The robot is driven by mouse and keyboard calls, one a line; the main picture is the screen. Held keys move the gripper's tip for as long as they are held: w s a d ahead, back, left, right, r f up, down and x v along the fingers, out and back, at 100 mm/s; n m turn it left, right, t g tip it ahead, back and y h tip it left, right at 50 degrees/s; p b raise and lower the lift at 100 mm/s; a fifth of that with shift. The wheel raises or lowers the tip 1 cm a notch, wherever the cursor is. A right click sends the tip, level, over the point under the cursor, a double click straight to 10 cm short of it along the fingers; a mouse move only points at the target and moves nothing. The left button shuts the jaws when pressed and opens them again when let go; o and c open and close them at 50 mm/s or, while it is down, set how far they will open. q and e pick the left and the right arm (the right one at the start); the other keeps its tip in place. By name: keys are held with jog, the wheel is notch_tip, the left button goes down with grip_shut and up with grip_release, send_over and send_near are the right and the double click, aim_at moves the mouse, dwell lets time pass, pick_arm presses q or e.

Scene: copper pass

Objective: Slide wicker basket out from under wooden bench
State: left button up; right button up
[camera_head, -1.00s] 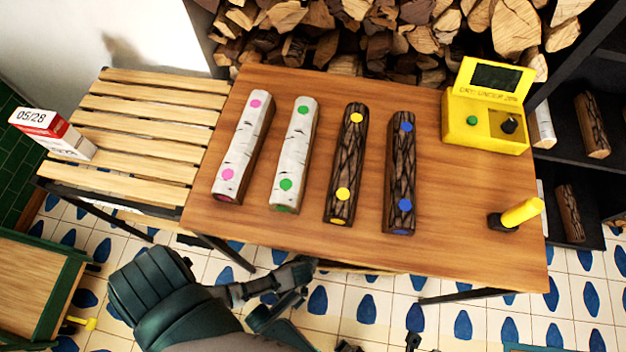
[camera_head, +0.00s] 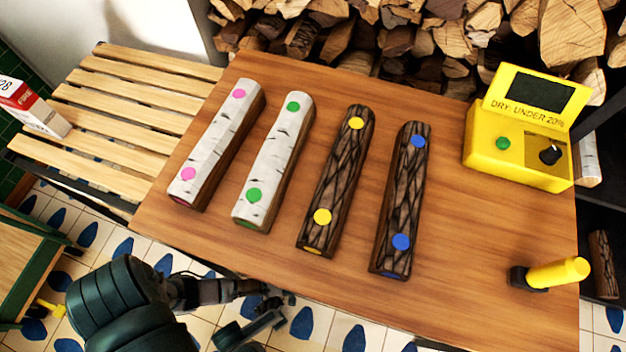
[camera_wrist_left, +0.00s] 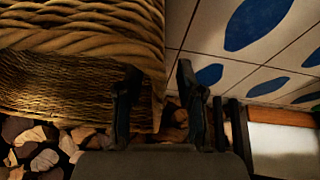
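The wicker basket (camera_wrist_left: 75,60) fills the upper left of the left wrist view, with a thick braided band and a dark woven side. My left gripper (camera_wrist_left: 158,85) has its two fingers apart. The basket's end edge shows between them; I cannot tell whether either finger touches it. In the head view my left gripper (camera_head: 282,308) is low, in front of the table's front edge. The slatted wooden bench (camera_head: 130,95) stands at the left. The basket is hidden in the head view. My right gripper is not in view.
A wooden table (camera_head: 460,250) bears several logs with coloured dots, a yellow meter (camera_head: 520,135) and a yellow-handled tool (camera_head: 555,273). A red-and-white carton (camera_head: 30,108) stands on the bench. Firewood is stacked behind. A green-edged wooden piece (camera_head: 22,260) is at lower left.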

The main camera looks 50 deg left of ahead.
pick_arm(q)
jog(key=b+x, duration=0.1)
jog(key=x, duration=0.2)
jog(key=shift+a+f, duration=0.1)
jog(key=shift+a, duration=0.05)
jog(key=shift+w, duration=0.1)
grip_shut()
